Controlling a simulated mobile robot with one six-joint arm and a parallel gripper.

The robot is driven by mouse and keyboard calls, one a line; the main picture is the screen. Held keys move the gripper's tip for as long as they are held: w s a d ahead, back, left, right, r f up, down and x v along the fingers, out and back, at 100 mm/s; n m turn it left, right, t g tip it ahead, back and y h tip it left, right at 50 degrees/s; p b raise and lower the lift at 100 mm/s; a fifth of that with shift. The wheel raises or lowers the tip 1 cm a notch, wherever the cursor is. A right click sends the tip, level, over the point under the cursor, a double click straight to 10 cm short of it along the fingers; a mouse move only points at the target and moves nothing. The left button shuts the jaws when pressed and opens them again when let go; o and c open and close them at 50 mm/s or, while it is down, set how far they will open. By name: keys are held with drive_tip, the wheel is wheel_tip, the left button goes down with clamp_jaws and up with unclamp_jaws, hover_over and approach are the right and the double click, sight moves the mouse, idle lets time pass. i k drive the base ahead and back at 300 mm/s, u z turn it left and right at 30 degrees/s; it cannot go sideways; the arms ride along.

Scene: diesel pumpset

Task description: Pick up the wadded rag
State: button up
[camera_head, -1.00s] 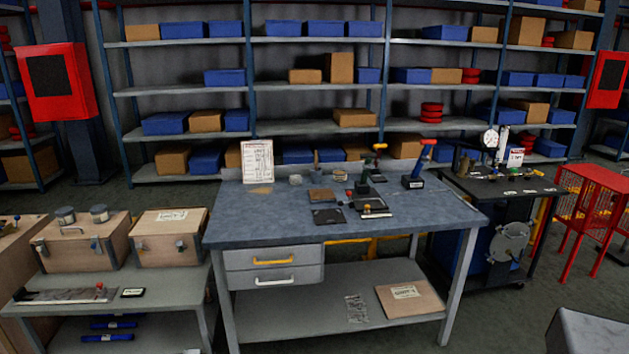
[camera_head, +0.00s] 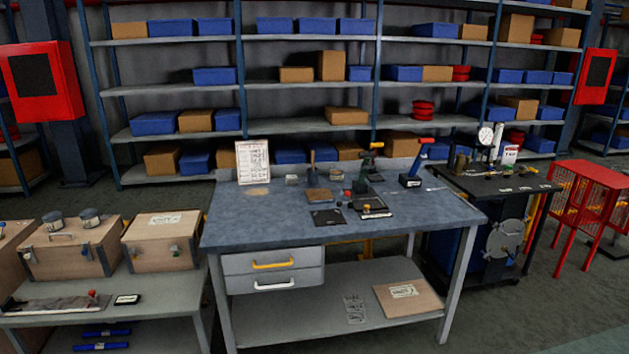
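I cannot pick out a wadded rag with certainty. A grey-blue workbench (camera_head: 240,228) stands in the middle of the view. A flat tan patch (camera_head: 257,191) lies on its top at the back left; I cannot tell whether it is cloth or a stain. A small pale lump (camera_head: 292,180) sits to the right of it, too small to identify. A brown block or pad (camera_head: 319,195) lies near the middle of the top. My gripper is not in view.
A black mat (camera_head: 327,217), a green-and-black tool stand (camera_head: 362,180) and a red-handled tool (camera_head: 415,165) are on the bench. The bench top's front left is clear. A low table with wooden boxes (camera_head: 70,250) stands left, a dark cart (camera_head: 500,185) right.

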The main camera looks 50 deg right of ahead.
sight(291, 180)
drive_tip(key=u, duration=0.65)
drive_tip(key=k, duration=0.1)
drive_tip(key=z, duration=1.45)
drive_tip(key=i, duration=0.65)
drive_tip(key=u, duration=0.1)
